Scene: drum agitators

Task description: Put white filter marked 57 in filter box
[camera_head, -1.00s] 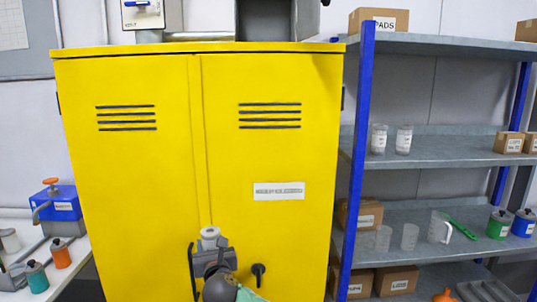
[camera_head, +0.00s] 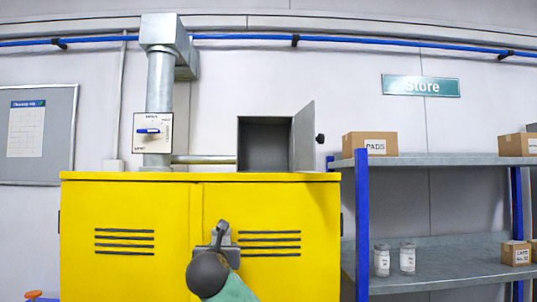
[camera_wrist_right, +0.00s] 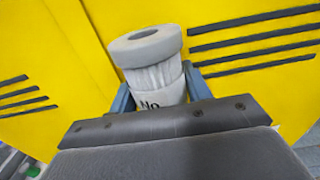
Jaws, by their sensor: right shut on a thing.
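My right gripper (camera_head: 221,236) is raised in front of the upper part of the yellow cabinet. In the right wrist view it is shut on a white filter (camera_wrist_right: 155,75), a pleated cylinder with a thick grey-white rim and a hole in its top. The filter stands upright between the blue-grey fingers (camera_wrist_right: 158,92). Its label shows "No", but the number is hidden by the gripper. A grey metal box (camera_head: 265,147), probably the filter box, stands on the cabinet top with its door (camera_head: 303,138) swung open to the right. Its visible inside looks empty. My left gripper is out of view.
The yellow cabinet (camera_head: 130,210) has closed doors with vent slots. A grey duct (camera_head: 160,100) with a switch panel (camera_head: 153,132) rises left of the box. At right, a blue-posted shelf (camera_head: 440,160) holds cartons (camera_head: 370,144) and two jars (camera_head: 382,260).

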